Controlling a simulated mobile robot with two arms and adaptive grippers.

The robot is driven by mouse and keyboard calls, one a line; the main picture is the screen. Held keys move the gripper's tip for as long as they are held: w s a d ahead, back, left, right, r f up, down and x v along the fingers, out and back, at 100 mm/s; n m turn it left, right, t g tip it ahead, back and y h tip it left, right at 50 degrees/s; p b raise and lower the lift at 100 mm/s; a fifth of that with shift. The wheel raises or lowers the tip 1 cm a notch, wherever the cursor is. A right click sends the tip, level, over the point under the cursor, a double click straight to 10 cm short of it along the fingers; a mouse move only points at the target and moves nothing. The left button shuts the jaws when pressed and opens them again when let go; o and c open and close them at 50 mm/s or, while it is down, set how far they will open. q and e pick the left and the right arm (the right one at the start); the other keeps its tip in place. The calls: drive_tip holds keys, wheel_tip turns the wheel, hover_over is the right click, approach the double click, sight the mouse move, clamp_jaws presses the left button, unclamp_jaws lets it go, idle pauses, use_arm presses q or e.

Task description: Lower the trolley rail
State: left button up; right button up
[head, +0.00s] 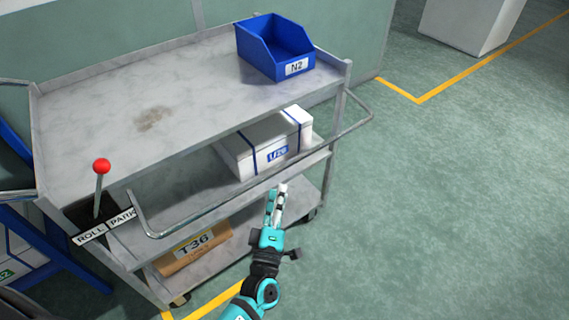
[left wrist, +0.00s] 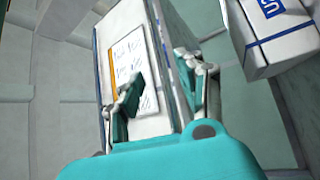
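The trolley (head: 75,120) stands at left with a grey top shelf. Its U-shaped metal rail (head: 348,132) juts out along the near long side, below the top shelf's edge. It runs from the left bend (head: 150,234) to the right corner. My left gripper (head: 279,188) is beside the trolley, close to the middle of the rail in the picture. I cannot tell whether it touches the rail. In the left wrist view the fingers (left wrist: 160,82) are spread apart with nothing seen gripped between them. My right gripper is not in view.
A blue bin (head: 255,52) stands on the top shelf, a strapped white box (head: 240,150) on the middle shelf, a T36 carton (head: 185,262) on the bottom one. A red-knobbed lever (head: 100,178) stands by a ROLL/PARK plate (head: 105,226). Floor at right (head: 440,200) is clear.

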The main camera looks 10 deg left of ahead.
sight(285, 164)
use_arm(q)
drive_tip(key=x, duration=0.8)
drive_tip(key=shift+w+p, duration=0.2)
drive_tip(key=shift+p, duration=0.2)
clamp_jaws()
